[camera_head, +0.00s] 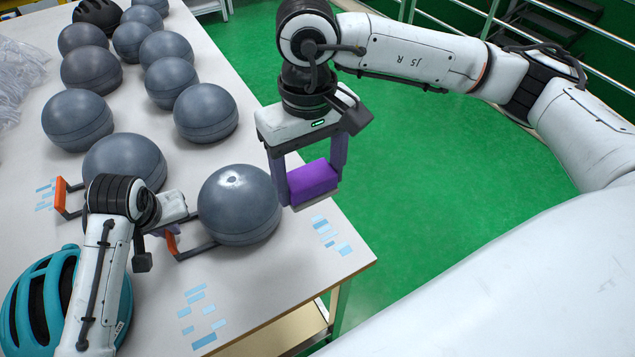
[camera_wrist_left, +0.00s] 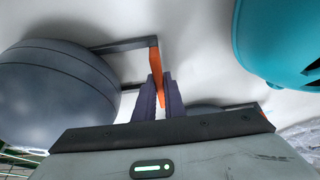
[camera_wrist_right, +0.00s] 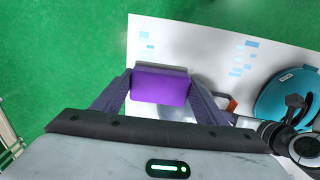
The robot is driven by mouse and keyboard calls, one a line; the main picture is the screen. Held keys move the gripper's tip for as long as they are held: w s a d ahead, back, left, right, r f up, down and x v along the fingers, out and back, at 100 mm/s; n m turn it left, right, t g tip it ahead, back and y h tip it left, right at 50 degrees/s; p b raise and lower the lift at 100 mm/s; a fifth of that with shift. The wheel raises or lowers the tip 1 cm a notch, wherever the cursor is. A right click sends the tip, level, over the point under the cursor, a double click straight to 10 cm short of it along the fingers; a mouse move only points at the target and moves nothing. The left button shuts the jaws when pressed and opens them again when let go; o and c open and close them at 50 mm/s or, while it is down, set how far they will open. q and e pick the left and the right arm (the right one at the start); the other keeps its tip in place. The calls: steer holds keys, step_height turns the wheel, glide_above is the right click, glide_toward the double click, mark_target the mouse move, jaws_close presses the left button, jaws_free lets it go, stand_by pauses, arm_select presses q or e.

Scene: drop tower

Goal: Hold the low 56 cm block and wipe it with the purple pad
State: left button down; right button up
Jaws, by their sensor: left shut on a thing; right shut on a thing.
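The block is a round dark grey ball (camera_head: 240,205) with a bracket handle and orange grip (camera_head: 171,243), near the table's right corner. In the left wrist view the ball (camera_wrist_left: 55,90) is at left and the orange grip (camera_wrist_left: 156,75) lies between the fingers. My left gripper (camera_head: 168,232) is shut on this handle; its fingertips are partly hidden in the head view. My right gripper (camera_head: 310,190) is shut on the purple pad (camera_head: 314,182), just right of the ball. The pad also shows in the right wrist view (camera_wrist_right: 160,87). Pad-to-ball contact cannot be told.
Another grey ball (camera_head: 124,160) with an orange handle (camera_head: 60,195) stands just behind. Several more grey balls fill the far table. A teal helmet (camera_head: 62,300) is at front left, by my left arm. Light blue stickers (camera_head: 335,236) mark the white table (camera_head: 280,280). Green floor is open at right.

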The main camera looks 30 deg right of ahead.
steer(key=w+a+r, duration=0.1)
steer(key=w+a, duration=0.4)
steer(key=w, duration=0.3)
steer(key=w+a+r, duration=0.2)
steer(key=w+a, duration=0.3)
steer(key=w, duration=0.4)
steer(key=shift+s+d+f, duration=0.1)
steer(key=shift+s+f, duration=0.05)
steer(key=shift+f, duration=1.25)
steer(key=shift+s+d+f, duration=0.1)
steer(key=shift+f, duration=1.25)
steer(key=shift+f, duration=1)
steer(key=shift+s, duration=0.1)
steer(key=shift+s+a+r, duration=0.1)
steer(key=shift+s+r, duration=0.05)
steer(key=shift+s, duration=0.8)
steer(key=shift+s+a+f, duration=0.1)
steer(key=shift+s+f, duration=0.1)
steer(key=shift+s, duration=1.1)
steer(key=shift+s, duration=0.95)
steer(key=shift+a+r, duration=0.1)
steer(key=shift+r, duration=0.05)
